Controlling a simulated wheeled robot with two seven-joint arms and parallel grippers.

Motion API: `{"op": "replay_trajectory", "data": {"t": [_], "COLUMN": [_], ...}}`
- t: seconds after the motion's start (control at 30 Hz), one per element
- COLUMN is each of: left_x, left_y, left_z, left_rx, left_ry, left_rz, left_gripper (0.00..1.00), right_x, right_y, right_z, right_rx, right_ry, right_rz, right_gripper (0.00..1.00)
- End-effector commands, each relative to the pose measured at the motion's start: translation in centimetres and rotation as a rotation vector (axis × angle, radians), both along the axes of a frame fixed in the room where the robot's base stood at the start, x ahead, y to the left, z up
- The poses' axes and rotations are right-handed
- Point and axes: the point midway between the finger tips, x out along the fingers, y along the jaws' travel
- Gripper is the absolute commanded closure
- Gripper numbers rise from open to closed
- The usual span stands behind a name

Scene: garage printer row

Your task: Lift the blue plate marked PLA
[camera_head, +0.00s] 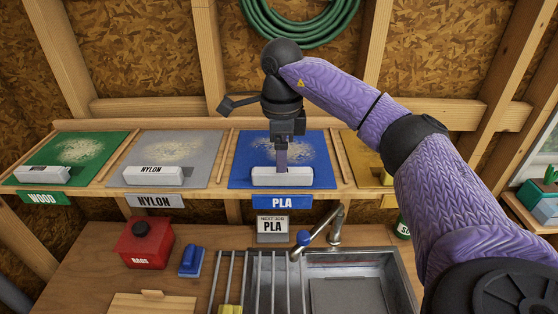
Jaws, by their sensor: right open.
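The blue plate (246,160) lies flat on the shelf, in the slot above the blue PLA label (282,202). Pale specks cover its middle. A white bar-shaped handle (262,178) runs along its front edge. My right gripper (282,166) points straight down over the plate, with its fingers at the middle of the handle. It is open; the view does not show clearly whether the fingers straddle or touch the handle. My right arm hides part of the plate's back. My left gripper is out of view.
The grey NYLON plate (194,150) and green WOOD plate (110,148) lie to the left, a yellow plate (367,160) to the right, with wooden dividers between. Below are a NEXT JOB PLA sign (272,226), red box (146,250), faucet (335,226) and sink (398,275).

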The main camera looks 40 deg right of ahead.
Motion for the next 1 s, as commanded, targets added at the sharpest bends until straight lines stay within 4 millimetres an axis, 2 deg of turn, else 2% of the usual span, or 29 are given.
{"op": "replay_trajectory", "data": {"t": [0.13, 0.23, 0.5, 0.83, 0.87, 1.0], "left_x": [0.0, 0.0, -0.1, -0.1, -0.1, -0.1], "left_y": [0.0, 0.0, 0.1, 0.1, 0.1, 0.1], "left_z": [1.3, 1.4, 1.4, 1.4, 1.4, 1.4], "left_rx": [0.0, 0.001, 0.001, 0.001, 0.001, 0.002], "left_ry": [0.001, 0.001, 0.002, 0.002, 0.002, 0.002], "left_rz": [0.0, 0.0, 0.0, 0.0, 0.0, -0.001], "left_gripper": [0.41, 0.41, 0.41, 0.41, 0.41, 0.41], "right_x": [-0.2, -0.1, -0.1, 0.0, 0.0, 0.0], "right_y": [0.2, 0.2, 0.3, 0.3, 0.3, 0.3], "right_z": [-2.7, -4.5, -5.1, -5.1, -5.1, -5.1], "right_rx": [0.0, 0.003, 0.003, 0.004, 0.004, 0.004], "right_ry": [0.005, 0.003, -0.001, -0.002, -0.002, -0.002], "right_rz": [0.0, 0.0, 0.0, 0.0, 0.0, 0.0], "right_gripper": [0.24, 0.24, 0.26, 0.96, 1.0, 1.0]}}
